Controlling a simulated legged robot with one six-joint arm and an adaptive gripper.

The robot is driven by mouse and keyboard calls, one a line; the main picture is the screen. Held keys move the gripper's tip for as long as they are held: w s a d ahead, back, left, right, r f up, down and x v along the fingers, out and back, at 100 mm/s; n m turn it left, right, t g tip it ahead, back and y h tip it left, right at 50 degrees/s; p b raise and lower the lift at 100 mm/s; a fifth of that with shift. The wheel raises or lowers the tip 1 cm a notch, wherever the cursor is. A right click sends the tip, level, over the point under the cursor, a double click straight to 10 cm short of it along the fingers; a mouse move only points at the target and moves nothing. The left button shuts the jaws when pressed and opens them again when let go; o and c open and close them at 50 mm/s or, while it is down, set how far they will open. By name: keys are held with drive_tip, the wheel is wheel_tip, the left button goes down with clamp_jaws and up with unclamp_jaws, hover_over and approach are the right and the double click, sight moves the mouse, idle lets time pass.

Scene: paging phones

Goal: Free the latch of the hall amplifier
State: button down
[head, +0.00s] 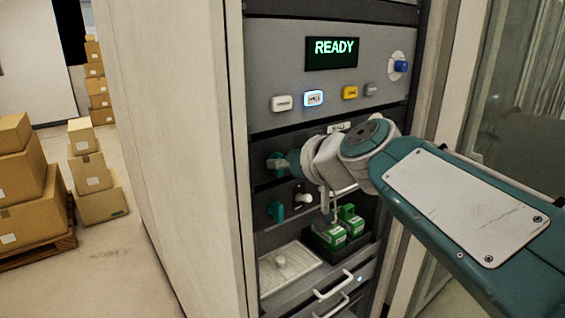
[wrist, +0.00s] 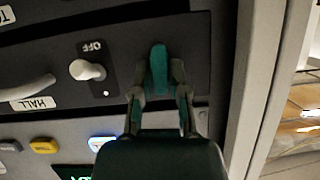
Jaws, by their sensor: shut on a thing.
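The hall amplifier (wrist: 60,45) is a dark panel with a HALL label (wrist: 33,103), a pale handle, a pale knob (wrist: 88,70) marked OFF and a teal latch (wrist: 159,68). In the wrist view my gripper (wrist: 160,90) has a finger on each side of the latch and is shut on it. In the head view my gripper (head: 288,162) reaches in from the right to the upper dark panel's left end. My wrist hides much of that panel there.
Below is a similar panel with another teal latch (head: 276,210) and a white knob (head: 303,198). A READY display (head: 332,52) and several buttons sit above. Green-labelled blocks (head: 332,236) stand in a black tray lower down. The rack's side wall (head: 180,130) is at left; stacked boxes (head: 22,175) stand beyond.

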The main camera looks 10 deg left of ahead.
drive_tip(key=m, duration=0.1)
drive_tip(key=m+g+y, duration=0.1)
drive_tip(key=shift+w+d+f+m, duration=0.1)
drive_tip(key=shift+w+f+m, duration=0.1)
drive_tip(key=shift+m, duration=0.1)
drive_tip(key=m+g+y, duration=0.1)
drive_tip(key=m+y, duration=0.1)
drive_tip(key=m, duration=0.1)
drive_tip(key=shift+w+d+f, duration=0.1)
drive_tip(key=shift+f, duration=0.05)
drive_tip(key=m+g+y, duration=0.1)
drive_tip(key=m+y, duration=0.1)
drive_tip(key=m, duration=0.1)
drive_tip(key=shift+f+m, duration=0.15)
drive_tip(key=shift+m, duration=0.25)
drive_tip(key=shift+f+m+y, duration=0.1)
drive_tip(key=shift+m+y, duration=0.6)
drive_tip(key=shift+m, duration=1)
drive_tip(key=c, duration=0.6)
unclamp_jaws()
drive_tip(key=shift+c, duration=0.2)
drive_tip(key=shift+w, duration=0.1)
drive_tip(key=shift+a, duration=0.2)
